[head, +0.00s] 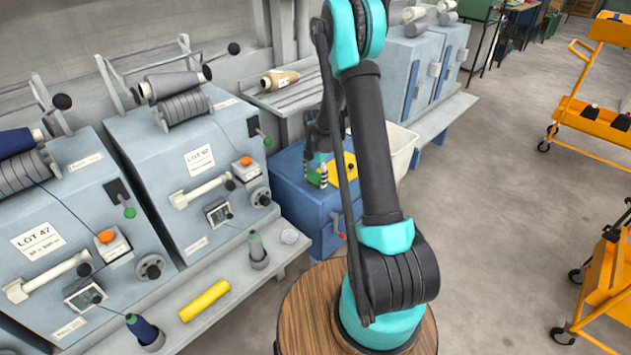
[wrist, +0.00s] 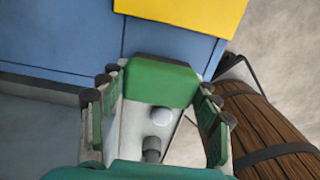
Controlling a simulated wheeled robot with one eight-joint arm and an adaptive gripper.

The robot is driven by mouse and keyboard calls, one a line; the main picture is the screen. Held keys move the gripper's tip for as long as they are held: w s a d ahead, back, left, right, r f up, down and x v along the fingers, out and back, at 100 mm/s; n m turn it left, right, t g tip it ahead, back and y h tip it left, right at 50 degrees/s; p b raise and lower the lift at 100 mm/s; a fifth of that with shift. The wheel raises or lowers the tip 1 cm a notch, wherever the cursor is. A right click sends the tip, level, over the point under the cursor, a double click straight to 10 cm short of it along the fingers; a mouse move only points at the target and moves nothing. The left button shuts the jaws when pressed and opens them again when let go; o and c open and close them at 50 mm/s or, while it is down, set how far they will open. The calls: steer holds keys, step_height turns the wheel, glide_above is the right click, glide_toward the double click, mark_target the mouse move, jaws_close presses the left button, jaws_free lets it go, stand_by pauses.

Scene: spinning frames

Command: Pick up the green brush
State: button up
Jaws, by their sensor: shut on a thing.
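The green brush (wrist: 160,82) shows in the wrist view as a green block with a darker top edge, between the fingers. My gripper (wrist: 157,100) is shut on it, with a finger on each side. In the head view my gripper (head: 318,168) hangs in front of the blue cabinet, partly behind my own arm. The brush is too small and too covered there to make out clearly. Whether it touches anything below cannot be told.
Grey winding machines (head: 185,150) line the left, above a bench (head: 225,310) with a yellow tube (head: 205,301) and cones. Orange carts (head: 608,285) stand right; the floor between is clear.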

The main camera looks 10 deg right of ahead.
mark_target(315, 174)
step_height(315, 174, up, 18)
steer(key=shift+r, duration=0.15)
